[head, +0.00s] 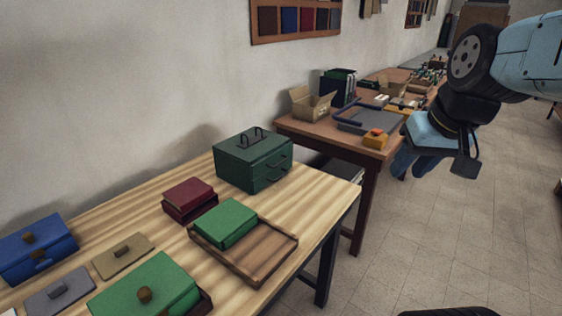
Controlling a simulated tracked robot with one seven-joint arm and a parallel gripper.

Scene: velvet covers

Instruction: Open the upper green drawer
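A dark green drawer box (253,160) stands near the far end of the striped wooden table. Two drawer fronts show on its right-hand face, one above the other. The upper green drawer (268,167) looks shut and has a dark handle. The lower drawer below it also looks shut. Two dark loop handles stand on the box's top. My gripper (414,168) is in the air at the right, well apart from the box. Its blue fingers look spread, with nothing seen between them.
A brown tray (265,258) with a green block, a dark red box (190,200), a blue box (38,248) and a green lidded box (147,290) share the striped table (130,222). A second table with a cardboard box (311,104) stands behind.

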